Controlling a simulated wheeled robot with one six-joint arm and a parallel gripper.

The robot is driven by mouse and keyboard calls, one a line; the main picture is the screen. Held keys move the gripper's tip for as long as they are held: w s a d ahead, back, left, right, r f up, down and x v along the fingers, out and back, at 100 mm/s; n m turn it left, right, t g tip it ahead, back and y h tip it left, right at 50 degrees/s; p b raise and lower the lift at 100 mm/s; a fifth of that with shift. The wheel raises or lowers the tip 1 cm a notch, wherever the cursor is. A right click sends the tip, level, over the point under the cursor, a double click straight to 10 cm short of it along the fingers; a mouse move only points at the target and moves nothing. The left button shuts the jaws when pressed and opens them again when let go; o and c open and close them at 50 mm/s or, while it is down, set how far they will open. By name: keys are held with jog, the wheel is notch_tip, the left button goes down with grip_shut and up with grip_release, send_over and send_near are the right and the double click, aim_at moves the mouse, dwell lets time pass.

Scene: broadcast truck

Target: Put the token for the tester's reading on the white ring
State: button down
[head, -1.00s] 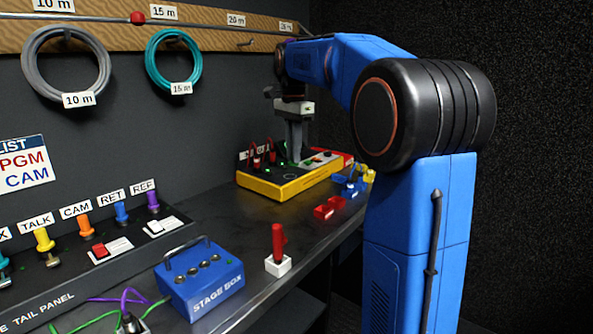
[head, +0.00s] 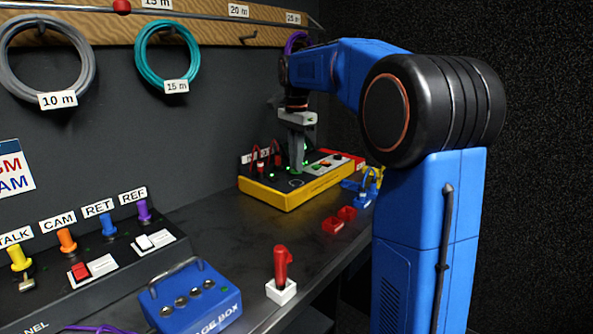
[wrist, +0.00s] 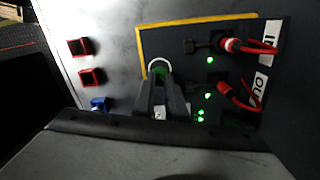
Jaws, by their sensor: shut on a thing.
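The tester (head: 285,196) is a yellow-sided box on the bench, with a dark top, small green lights and red plugs. The white ring (head: 296,184) lies on its top near the front edge; it also shows in the wrist view (wrist: 158,63). My gripper (head: 298,168) points down just above the tester top, close behind the ring. In the wrist view my gripper (wrist: 160,82) covers part of the ring. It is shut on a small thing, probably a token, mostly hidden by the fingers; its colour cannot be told. The tester's reading is not legible.
Red square holders (head: 332,225) and blue pieces (head: 352,188) lie right of the tester. Nearer stand a red-handled switch (head: 281,264) on a white base and a blue stage box (head: 195,300). Red cables (wrist: 240,92) rise beside my gripper. Bare bench lies before the tester.

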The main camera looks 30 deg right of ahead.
jog(key=shift+f, duration=1.7)
jog(key=c, duration=1.8)
grip_release()
jog(key=shift+f, duration=0.1)
jog(key=shift+o, duration=0.2)
notch_tip(320, 180, up, 12)
jog(key=shift+s, duration=0.1)
